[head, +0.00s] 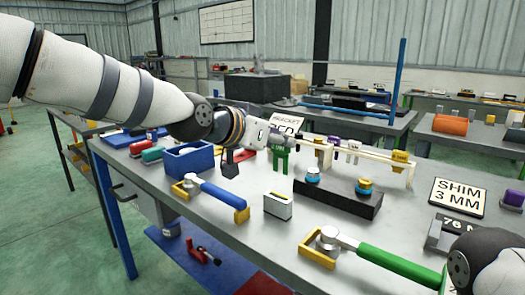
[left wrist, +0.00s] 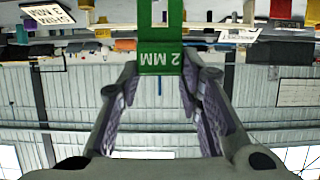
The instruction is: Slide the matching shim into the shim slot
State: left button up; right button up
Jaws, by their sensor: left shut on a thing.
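My left gripper (head: 270,138) is shut on a green shim (head: 280,160) beside the left end of a cream rack (head: 340,152). In the left wrist view, which is upside down, the gripper (left wrist: 160,68) has the green shim (left wrist: 161,58) between its fingertips. It is marked 2 MM, and its far end is forked. Other shims, including a purple-topped one (head: 333,140) and a yellow-topped one (head: 400,157), stand along the rack. A sign (head: 458,197) reads SHIM 3 MM. I cannot make out the shim slot. My right gripper is out of view.
A black block with blue-topped knobs (head: 338,197) lies before the rack. A blue-handled clamp (head: 218,197), a green-handled clamp (head: 385,262) and a small labelled block (head: 278,206) are in front. A blue bin (head: 188,159) is at the left.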

aim_at(280, 164)
pick_arm(q)
jog(key=shift+s+a+f, duration=0.1)
jog(key=shift+f, duration=1.25)
jog(key=shift+s+a+f, duration=0.1)
jog(key=shift+f, duration=1.25)
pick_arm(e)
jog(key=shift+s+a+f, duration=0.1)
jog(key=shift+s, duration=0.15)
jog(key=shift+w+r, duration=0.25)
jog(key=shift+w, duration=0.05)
pick_arm(q)
jog(key=shift+f, duration=2.45)
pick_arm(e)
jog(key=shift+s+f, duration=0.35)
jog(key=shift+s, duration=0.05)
pick_arm(q)
jog(key=o, duration=1.8)
